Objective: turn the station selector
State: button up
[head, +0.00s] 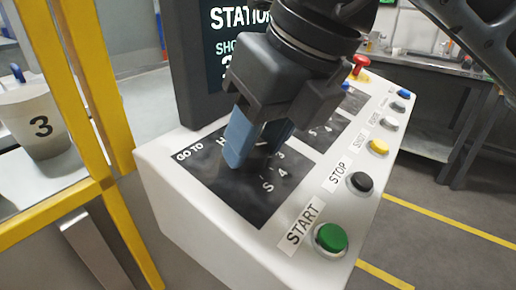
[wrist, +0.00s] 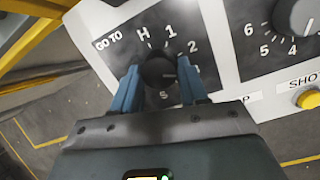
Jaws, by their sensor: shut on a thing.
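The station selector is a black round knob (wrist: 158,72) on the dark "GO TO" plate (wrist: 118,38) of the white control panel, and it shows in the wrist view. The marks H, 1, 2 and others ring it, with some lower marks hidden by my gripper. My gripper (wrist: 160,84) has its blue fingers on either side of the knob and is shut on it. In the head view my gripper (head: 258,146) reaches down onto the plate (head: 265,200), and its fingers hide the knob. I cannot tell for sure which mark the knob points to.
The panel also carries a green START button (head: 331,237), a black STOP button (head: 360,182), a yellow button (head: 379,146) and a red button (head: 360,63). A second knob (wrist: 300,14) is to the right. A dark screen (head: 188,60) stands behind. Yellow posts (head: 70,90) stand at left.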

jog(key=shift+m, duration=0.3)
jog(key=o, duration=1.1)
jog(key=shift+c, duration=0.2)
jog(key=shift+r, duration=0.1)
jog(key=v, duration=0.7)
jog(key=shift+s+r, duration=0.15)
jog(key=shift+r, duration=0.1)
jog(key=shift+d, duration=0.15)
